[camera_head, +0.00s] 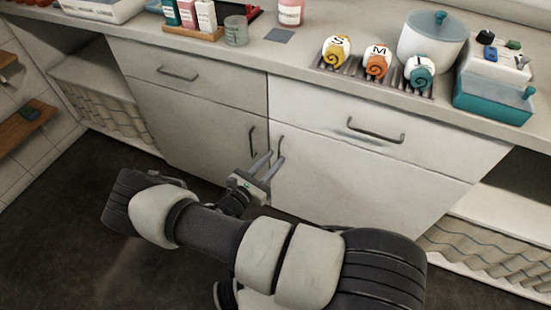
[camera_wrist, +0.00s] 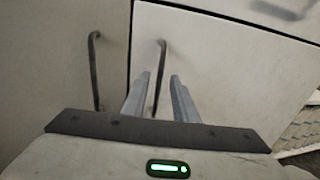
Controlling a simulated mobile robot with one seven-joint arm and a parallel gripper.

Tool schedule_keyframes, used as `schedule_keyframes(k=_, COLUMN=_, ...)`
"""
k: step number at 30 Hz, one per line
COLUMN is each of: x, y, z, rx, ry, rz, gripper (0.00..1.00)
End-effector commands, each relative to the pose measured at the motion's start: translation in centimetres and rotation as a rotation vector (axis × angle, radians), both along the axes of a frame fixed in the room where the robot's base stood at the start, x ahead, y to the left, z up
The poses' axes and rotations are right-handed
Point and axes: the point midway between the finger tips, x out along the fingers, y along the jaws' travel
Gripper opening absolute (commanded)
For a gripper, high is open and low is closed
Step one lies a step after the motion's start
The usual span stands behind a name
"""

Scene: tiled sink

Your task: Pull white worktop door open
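The white worktop door (camera_head: 352,188) is the pale lower front at the right of the worktop. It looks shut, with its left edge against the greyer door beside it. Its dark vertical bar handle (camera_head: 280,145) is near its upper left edge and also shows in the wrist view (camera_wrist: 162,56). My gripper (camera_head: 270,158) is at this handle. In the wrist view its two fingers (camera_wrist: 160,80) are apart, with the handle between them and no clear grip on it. The lower part of the handle is partly hidden by my gripper.
The grey door (camera_head: 190,125) at the left has its own vertical handle (camera_head: 252,141) close by. A drawer with a horizontal handle (camera_head: 375,131) is above the white door. Jars and boxes stand on the worktop (camera_head: 290,62). The dark floor (camera_head: 75,230) at the left is clear.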

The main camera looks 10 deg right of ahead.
Motion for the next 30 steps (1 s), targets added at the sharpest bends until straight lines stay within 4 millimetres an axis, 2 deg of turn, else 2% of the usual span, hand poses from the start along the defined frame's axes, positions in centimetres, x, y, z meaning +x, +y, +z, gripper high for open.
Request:
schedule_keyframes(k=6, x=1.17, y=-1.28, z=-0.04, rx=0.0, ry=0.0, rz=0.0, gripper=0.26)
schedule_keyframes(k=14, x=1.3, y=-1.39, z=0.01, rx=0.0, ry=0.0, rz=0.0, gripper=0.26)
schedule_keyframes(k=15, x=1.29, y=-1.38, z=0.01, rx=0.0, ry=0.0, rz=0.0, gripper=0.25)
schedule_keyframes(k=19, x=1.28, y=-1.37, z=0.01, rx=0.0, ry=0.0, rz=0.0, gripper=0.03)
schedule_keyframes(k=20, x=1.28, y=-1.37, z=0.01, rx=0.0, ry=0.0, rz=0.0, gripper=0.0)
schedule_keyframes(k=30, x=1.25, y=-1.37, z=0.0, rx=0.0, ry=0.0, rz=0.0, gripper=0.0)
